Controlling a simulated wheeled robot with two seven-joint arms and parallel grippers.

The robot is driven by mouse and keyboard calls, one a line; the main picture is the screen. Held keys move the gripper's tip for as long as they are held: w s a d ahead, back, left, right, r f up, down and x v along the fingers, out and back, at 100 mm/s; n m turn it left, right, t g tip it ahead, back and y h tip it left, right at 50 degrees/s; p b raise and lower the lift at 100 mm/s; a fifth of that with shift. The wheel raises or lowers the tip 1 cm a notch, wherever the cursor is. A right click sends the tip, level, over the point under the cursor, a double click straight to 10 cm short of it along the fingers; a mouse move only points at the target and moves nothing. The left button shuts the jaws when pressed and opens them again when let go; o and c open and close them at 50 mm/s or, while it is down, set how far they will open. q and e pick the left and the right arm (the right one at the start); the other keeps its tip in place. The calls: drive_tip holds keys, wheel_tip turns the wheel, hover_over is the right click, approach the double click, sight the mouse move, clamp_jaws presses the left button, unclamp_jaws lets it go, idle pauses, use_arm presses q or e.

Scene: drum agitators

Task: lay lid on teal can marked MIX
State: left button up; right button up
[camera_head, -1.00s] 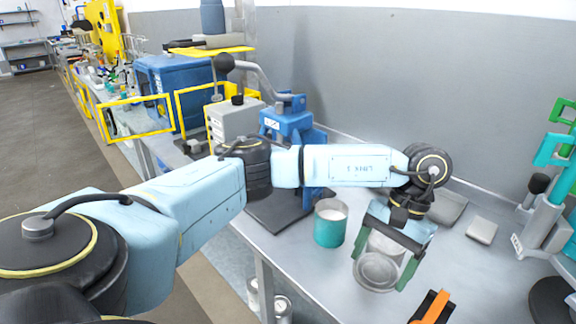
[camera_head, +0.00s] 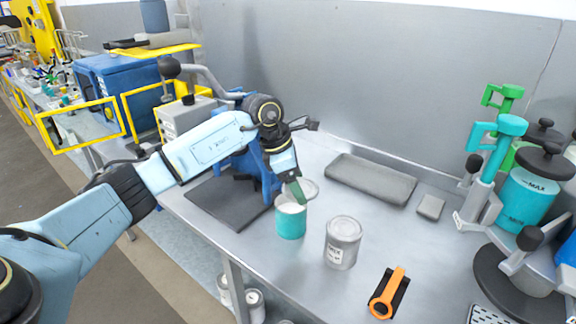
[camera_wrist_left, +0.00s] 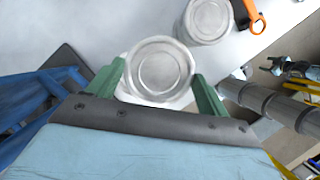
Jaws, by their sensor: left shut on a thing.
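The teal can (camera_head: 291,222) stands open on the bench with whitish contents showing at its top; its marking is not readable. A round metal lid (camera_head: 306,187) is over the can's far right side, tilted in the head view. My left gripper (camera_head: 296,190) is shut on the lid, just above the can. In the left wrist view the lid (camera_wrist_left: 160,70) sits between the two green fingers and hides most of the can below. I cannot tell whether the lid touches the can's rim. My right gripper is not in view.
A grey can (camera_head: 342,246) with a label stands just right of the teal can. An orange-handled tool (camera_head: 388,293) lies near the bench front. A blue press (camera_head: 262,165) stands close on the left.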

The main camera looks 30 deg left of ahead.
sight(288, 192)
use_arm(q)
drive_tip(key=a+n, duration=0.1)
drive_tip(key=w+a+n, duration=0.1)
drive_tip(key=a+r+n+t+y, duration=0.1)
drive_tip(key=n, duration=0.1)
drive_tip(key=shift+w+a, duration=0.2)
drive_tip(key=shift+f+b, duration=2.2)
drive_tip(key=shift+f, duration=1.15)
drive_tip(key=shift+f, duration=0.2)
drive_tip(key=o, duration=0.9)
drive_tip(key=shift+r, duration=0.15)
